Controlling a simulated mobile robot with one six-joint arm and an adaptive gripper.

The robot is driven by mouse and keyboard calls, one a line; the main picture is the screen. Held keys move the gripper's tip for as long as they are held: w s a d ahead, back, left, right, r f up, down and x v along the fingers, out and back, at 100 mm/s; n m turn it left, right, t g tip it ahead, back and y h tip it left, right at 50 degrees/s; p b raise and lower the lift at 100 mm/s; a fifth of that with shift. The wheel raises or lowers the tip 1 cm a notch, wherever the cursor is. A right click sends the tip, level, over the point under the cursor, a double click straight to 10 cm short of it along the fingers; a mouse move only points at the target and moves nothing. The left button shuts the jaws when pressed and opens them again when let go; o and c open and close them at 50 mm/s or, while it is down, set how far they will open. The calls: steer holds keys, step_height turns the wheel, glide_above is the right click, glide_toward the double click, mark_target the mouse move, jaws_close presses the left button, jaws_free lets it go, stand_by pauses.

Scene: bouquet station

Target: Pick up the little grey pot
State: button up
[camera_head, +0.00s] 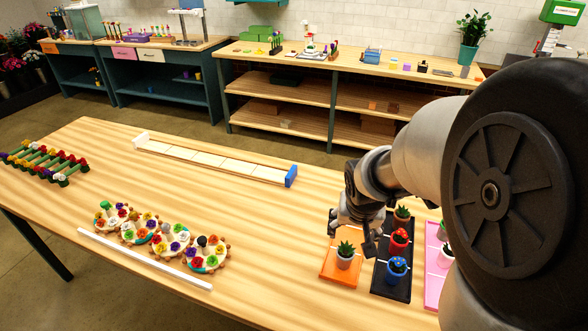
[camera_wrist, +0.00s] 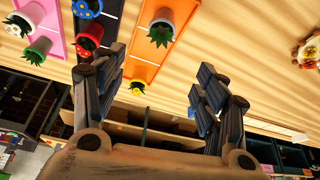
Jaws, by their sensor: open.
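A small pale grey pot (camera_head: 344,262) with a spiky green plant stands upright on the orange mat (camera_head: 328,265). My gripper (camera_head: 352,230) is open and empty, above and behind that pot in the head view. In the wrist view the two fingers (camera_wrist: 160,72) are wide apart with nothing between them. A yellow-flowered plant (camera_wrist: 137,87) shows beside the left finger; its pot is hard to make out.
A black mat (camera_head: 386,285) beside it holds red (camera_head: 399,240) and blue (camera_head: 397,268) spotted pots and a plant (camera_head: 402,213). A pink mat (camera_head: 432,290) with pots is partly hidden by my arm. Decorated rings (camera_head: 170,240) and a white strip (camera_head: 145,258) lie left. The table's middle is clear.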

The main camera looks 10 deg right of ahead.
mark_target(347, 246)
steer(key=b+x, duration=0.6)
steer(key=x, duration=1)
steer(key=shift+f, duration=0.35)
steer(key=shift+s+r, duration=0.1)
steer(key=shift+r, duration=0.05)
jaws_close()
